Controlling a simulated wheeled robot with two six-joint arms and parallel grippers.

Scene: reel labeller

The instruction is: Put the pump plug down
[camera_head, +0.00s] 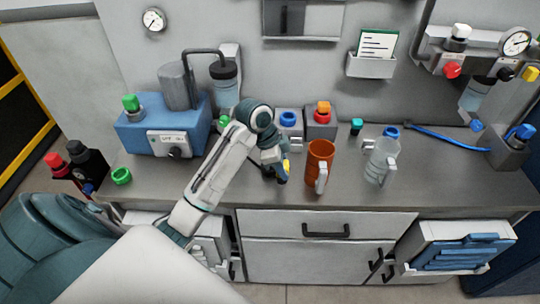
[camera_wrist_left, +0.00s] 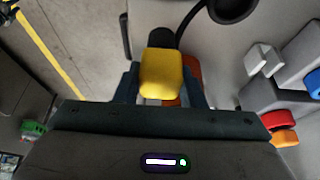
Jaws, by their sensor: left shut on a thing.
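The pump plug, a yellow block with a dark end, shows small in the head view (camera_head: 286,167) near the counter's front edge. It fills the middle of the left wrist view (camera_wrist_left: 160,75). My left gripper (camera_head: 280,175) is shut on it, with one dark finger on each side. In the left wrist view the gripper (camera_wrist_left: 161,88) points along the plug, and the dark end sticks out beyond the yellow part. I cannot tell whether the plug touches the counter. My right gripper is not in view.
An orange-brown mug (camera_head: 320,155) stands just right of the gripper, and a clear jug (camera_head: 381,160) with a blue cap beyond it. A blue pump box (camera_head: 135,135) stands at the left. A grey counter (camera_head: 430,180) is clear at right.

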